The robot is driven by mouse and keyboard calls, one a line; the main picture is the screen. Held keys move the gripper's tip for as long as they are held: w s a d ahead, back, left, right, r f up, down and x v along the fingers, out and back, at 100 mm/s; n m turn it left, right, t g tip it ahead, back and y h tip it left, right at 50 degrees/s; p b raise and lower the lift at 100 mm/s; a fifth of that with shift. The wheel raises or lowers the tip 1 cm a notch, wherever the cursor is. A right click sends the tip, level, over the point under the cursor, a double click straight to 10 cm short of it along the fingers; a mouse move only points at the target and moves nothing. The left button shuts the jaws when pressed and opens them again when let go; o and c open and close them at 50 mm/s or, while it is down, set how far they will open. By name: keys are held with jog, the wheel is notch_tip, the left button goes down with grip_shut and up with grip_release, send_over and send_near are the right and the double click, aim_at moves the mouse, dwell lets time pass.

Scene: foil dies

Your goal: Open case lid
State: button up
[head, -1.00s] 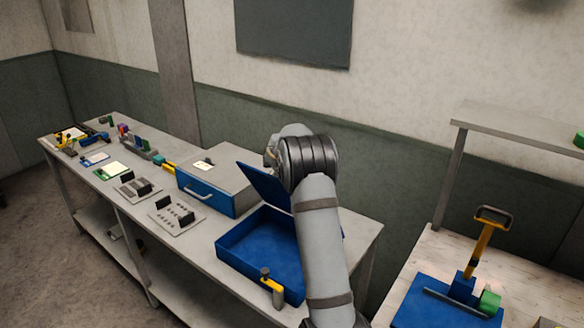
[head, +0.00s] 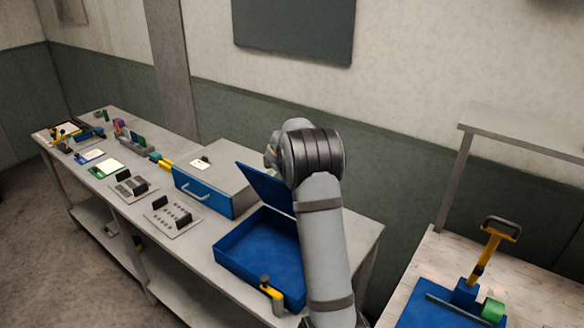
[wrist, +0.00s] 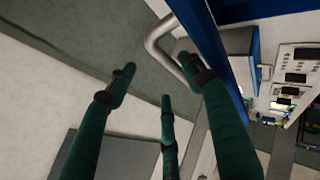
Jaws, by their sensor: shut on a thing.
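The blue case (head: 262,250) sits on the long bench with its lid (head: 262,187) tilted up, so its blue inside shows. My arm stands in front of the case's right side and hides part of the lid; my gripper is hidden behind it in the head view. In the wrist view my gripper (wrist: 157,80) has dark green fingers beside a grey bar handle (wrist: 160,38) on the blue lid (wrist: 205,45). The right fingertip overlaps the handle, and the gripper is shut on it. The exact contact is hard to see.
A yellow clamp-like part (head: 272,291) stands at the case's front edge. A grey box with a blue drawer front (head: 203,193) is to the left. Slotted plates and small tools fill the bench's far left. A blue press (head: 465,295) stands on the right table.

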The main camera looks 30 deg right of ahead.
jog(key=d+r+p+v, duration=0.1)
jog(key=v, duration=0.9)
jog(key=w+d+r+p+v, duration=0.1)
jog(key=v, duration=0.9)
jog(key=shift+s+d+r, duration=0.25)
jog(key=shift+r, duration=0.25)
jog(key=shift+c, duration=0.8)
